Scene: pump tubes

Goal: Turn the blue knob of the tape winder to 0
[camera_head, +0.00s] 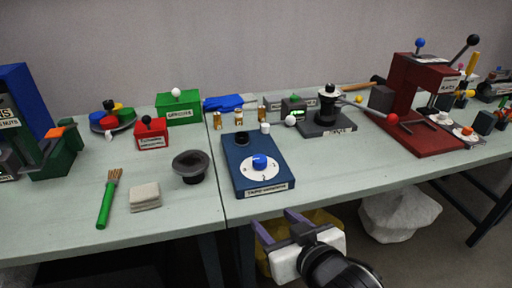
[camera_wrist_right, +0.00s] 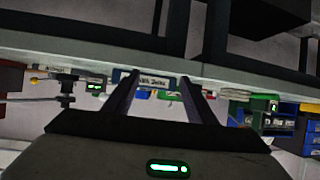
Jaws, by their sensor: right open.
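The tape winder is a dark blue box (camera_head: 238,177) on the table, a little right of the seam, with a label on its front edge. Its blue knob (camera_head: 260,162) sits on a white round dial (camera_head: 249,172) on the top. The dial marks are too small to read surely. My right gripper (camera_head: 272,219) is open and empty, in front of the table edge and below the winder. In the right wrist view its two fingers (camera_wrist_right: 157,88) stand apart with nothing between them. My left gripper is not in view.
A dark funnel-like dish (camera_head: 191,165), a beige cloth stack (camera_head: 145,197) and a green-handled brush (camera_head: 108,201) lie left of the winder. A black-knobbed device (camera_head: 328,118) and a red press (camera_head: 409,82) stand to the right.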

